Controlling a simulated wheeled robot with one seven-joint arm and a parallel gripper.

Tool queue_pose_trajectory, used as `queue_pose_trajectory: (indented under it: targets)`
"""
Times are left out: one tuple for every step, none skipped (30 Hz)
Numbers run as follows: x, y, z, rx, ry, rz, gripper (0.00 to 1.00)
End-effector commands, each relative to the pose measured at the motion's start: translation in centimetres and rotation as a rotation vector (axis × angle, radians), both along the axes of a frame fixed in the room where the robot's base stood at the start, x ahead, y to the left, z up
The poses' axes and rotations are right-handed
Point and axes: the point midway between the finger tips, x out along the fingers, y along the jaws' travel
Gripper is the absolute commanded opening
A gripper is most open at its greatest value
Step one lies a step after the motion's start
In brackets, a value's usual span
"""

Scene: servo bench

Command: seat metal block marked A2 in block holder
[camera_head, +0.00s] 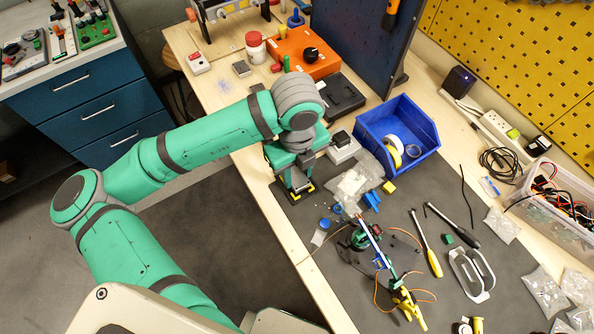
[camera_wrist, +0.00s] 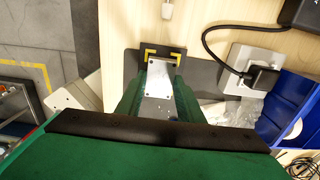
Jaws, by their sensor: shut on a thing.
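My gripper (camera_head: 296,178) points down at the left edge of the dark mat. In the wrist view its two green fingers are shut on a silvery metal block (camera_wrist: 160,78), which has small dark dots near its corners. No A2 mark can be read. A dark block holder (camera_wrist: 148,53) with yellow corner marks lies just beyond and below the fingertips. Its yellow-marked edge also shows under my gripper in the head view (camera_head: 309,188). The block overlaps the holder in the wrist view. I cannot tell whether it touches the holder or sits in it.
A white socket box (camera_head: 342,148) and a blue bin (camera_head: 402,138) stand right of my gripper. Plastic bags (camera_head: 355,182) lie close by. An orange box with a black knob (camera_head: 308,54) stands behind. Tools and wires cover the mat's front right.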

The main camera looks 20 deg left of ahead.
Motion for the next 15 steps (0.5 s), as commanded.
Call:
queue_pose_trajectory:
  targets:
    - [0.0, 0.0, -0.1, 0.0, 0.0, 0.0, 0.09]
    - [0.0, 0.0, -0.2, 0.0, 0.0, 0.001, 0.09]
    - [0.0, 0.0, -0.3, 0.0, 0.0, 0.001, 0.09]
    - [0.0, 0.0, -0.4, 0.0, 0.0, 0.001, 0.09]
    - [0.0, 0.0, -0.4, 0.0, 0.0, 0.001, 0.09]
    - [0.0, 0.0, -0.6, 0.0, 0.0, 0.001, 0.09]
    - [0.0, 0.0, -0.6, 0.0, 0.0, 0.001, 0.09]
    - [0.0, 0.0, -0.7, -0.001, 0.001, 0.001, 0.09]
    - [0.0, 0.0, -0.8, -0.001, 0.001, 0.001, 0.09]
    - [0.0, 0.0, -0.9, -0.001, 0.001, 0.0, 0.09]
    - [0.0, 0.0, -1.0, -0.001, 0.001, 0.001, 0.09]
    - [0.0, 0.0, -1.0, -0.001, 0.001, 0.0, 0.09]
    - [0.0, 0.0, -1.1, -0.001, 0.001, 0.0, 0.09]
    - [0.0, 0.0, -1.2, -0.001, 0.001, 0.0, 0.09]
    - [0.0, 0.0, -1.2, 0.0, 0.0, 0.0, 0.09]
